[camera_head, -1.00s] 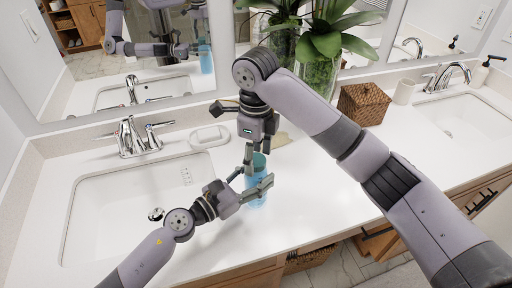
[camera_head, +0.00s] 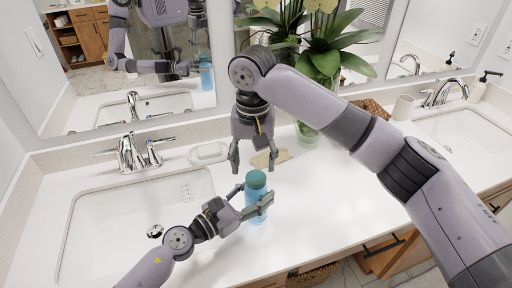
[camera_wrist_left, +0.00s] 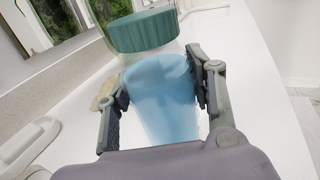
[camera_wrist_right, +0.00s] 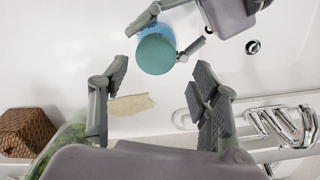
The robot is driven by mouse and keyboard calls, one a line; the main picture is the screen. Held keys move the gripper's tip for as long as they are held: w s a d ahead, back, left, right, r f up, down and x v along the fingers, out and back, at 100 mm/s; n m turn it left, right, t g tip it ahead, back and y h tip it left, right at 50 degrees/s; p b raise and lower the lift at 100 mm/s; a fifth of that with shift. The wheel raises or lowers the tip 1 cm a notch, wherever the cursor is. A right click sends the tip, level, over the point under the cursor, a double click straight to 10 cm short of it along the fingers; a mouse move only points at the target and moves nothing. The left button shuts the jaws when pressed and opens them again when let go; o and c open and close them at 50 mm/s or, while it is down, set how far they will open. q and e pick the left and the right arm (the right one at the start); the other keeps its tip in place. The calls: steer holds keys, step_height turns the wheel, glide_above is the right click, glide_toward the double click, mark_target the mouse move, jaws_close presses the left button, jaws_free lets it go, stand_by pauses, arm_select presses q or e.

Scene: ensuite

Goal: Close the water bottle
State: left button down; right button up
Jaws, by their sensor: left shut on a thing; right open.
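The water bottle is blue (camera_head: 256,207) and stands upright on the white counter beside the left sink. Its teal cap (camera_head: 256,180) sits on top of it; the left wrist view shows the ridged cap (camera_wrist_left: 145,30) above the blue body (camera_wrist_left: 160,95). My left gripper (camera_head: 254,203) is shut around the bottle's body, below the cap. My right gripper (camera_head: 248,168) is open and empty, up and behind the bottle in the head view. In the right wrist view the cap (camera_wrist_right: 156,54) lies beyond the open fingers, apart from them.
The left sink (camera_head: 130,220) and its faucet (camera_head: 130,152) are left of the bottle. A soap dish (camera_head: 208,153) and a flat beige item (camera_head: 268,158) lie behind it. A glass plant vase (camera_head: 318,105) stands at the back right. The counter right of the bottle is clear.

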mark_target(256, 177)
steer(key=n, duration=0.3)
steer(key=r+n, duration=0.1)
steer(key=n, duration=0.2)
steer(key=shift+r, duration=0.1)
steer(key=n, duration=0.3)
steer(key=r+n, duration=0.1)
steer(key=n, duration=0.2)
steer(key=shift+d, duration=0.15)
steer(key=n, duration=0.2)
steer(key=r+n, duration=0.1)
steer(key=n, duration=0.2)
steer(key=shift+n, duration=0.3)
steer(key=n, duration=0.4)
steer(key=shift+d+r+n, duration=0.15)
steer(key=shift+r+n, duration=0.15)
steer(key=shift+n, duration=0.1)
steer(key=shift+f, duration=4)
steer(key=shift+c, duration=0.3)
